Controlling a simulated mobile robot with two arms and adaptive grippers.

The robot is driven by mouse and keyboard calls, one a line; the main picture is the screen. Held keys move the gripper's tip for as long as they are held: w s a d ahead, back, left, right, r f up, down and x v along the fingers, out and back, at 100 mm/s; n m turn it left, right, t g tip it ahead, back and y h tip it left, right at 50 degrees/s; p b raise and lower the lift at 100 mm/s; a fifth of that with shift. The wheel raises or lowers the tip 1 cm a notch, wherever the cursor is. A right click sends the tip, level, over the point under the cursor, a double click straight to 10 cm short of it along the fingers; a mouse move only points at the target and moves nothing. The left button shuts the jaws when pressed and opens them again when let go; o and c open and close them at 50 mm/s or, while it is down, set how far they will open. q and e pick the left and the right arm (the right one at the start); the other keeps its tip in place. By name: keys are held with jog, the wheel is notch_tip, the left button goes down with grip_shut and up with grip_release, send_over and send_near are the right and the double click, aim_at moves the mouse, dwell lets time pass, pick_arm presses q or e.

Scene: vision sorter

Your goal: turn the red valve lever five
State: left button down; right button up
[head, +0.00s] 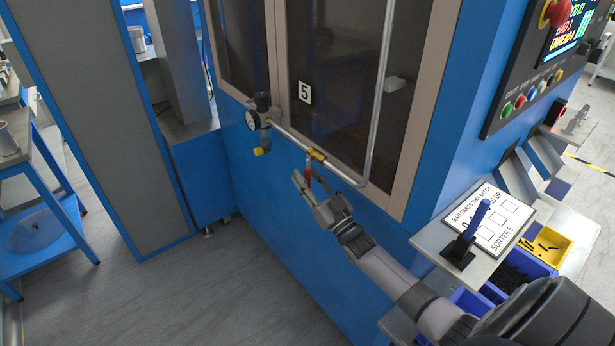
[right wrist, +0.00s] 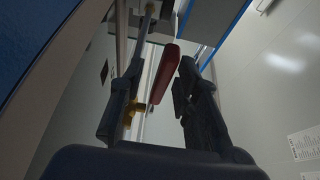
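The red valve lever (head: 308,174) hangs down from a yellow valve body (head: 317,155) on the grey pipe, under the plate marked 5 (head: 305,92). My right gripper (head: 308,184) is at the lever, its fingers pointing up toward the pipe. In the right wrist view the red lever (right wrist: 164,74) stands slightly tilted between the two fingers of my right gripper (right wrist: 160,85). The fingers are apart, with a gap visible on each side of the lever. My left gripper is not in view.
A pressure gauge with a regulator (head: 257,118) sits on the pipe left of the valve. The blue cabinet wall (head: 270,190) is close behind. A shelf with a sign (head: 490,222) and blue bins is at the right. The floor at lower left is clear.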

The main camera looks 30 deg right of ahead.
jog(key=shift+c, duration=0.5)
grip_shut()
dwell(0.4)
